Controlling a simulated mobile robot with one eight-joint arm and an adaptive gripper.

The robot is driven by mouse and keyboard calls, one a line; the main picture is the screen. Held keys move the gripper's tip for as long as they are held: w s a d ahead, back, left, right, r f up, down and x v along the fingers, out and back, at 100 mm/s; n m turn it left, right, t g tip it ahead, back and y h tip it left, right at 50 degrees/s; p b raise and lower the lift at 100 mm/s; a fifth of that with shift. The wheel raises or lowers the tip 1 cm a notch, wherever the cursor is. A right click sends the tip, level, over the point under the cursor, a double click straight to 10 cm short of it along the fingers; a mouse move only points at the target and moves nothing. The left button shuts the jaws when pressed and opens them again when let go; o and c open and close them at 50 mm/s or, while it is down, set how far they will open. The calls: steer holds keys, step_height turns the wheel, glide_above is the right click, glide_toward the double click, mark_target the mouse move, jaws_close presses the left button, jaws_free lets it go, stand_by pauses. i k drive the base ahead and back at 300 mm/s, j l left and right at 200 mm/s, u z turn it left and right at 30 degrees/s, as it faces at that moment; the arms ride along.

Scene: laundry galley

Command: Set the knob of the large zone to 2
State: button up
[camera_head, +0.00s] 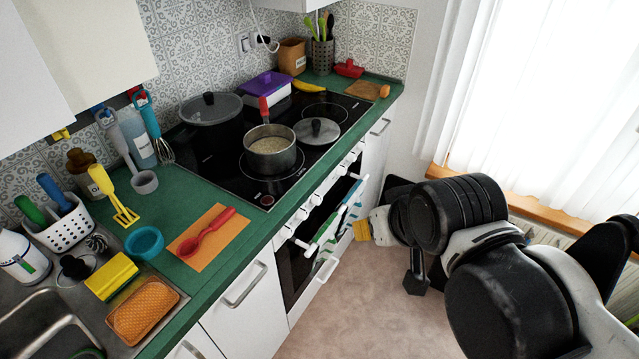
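The stove's white control panel (318,196) runs along the front edge of the black hob (225,165), above the oven door. Several small white knobs sit on it; their markings and settings are too small to read. I cannot tell which knob belongs to the large zone. A saucepan (270,163) with pale contents and a red handle stands on the front of the hob. A lidded dark pan (210,120) stands at the back left. My gripper (393,226) is at the end of my arm, right of the panel and apart from it. Its fingers are not clear.
A loose lid (317,131) lies on the hob's right part. Cloths (325,235) hang at the oven front. An orange mat (212,237) with a red spoon lies on the green worktop. A yellow and white item (363,230) shows beside my gripper. The floor (350,315) before the oven is clear.

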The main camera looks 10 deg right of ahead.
mark_target(302, 213)
steer(key=k+l+z, duration=0.15)
steer(key=z, duration=0.25)
steer(key=k+l+z, duration=0.2)
steer(key=z, duration=0.15)
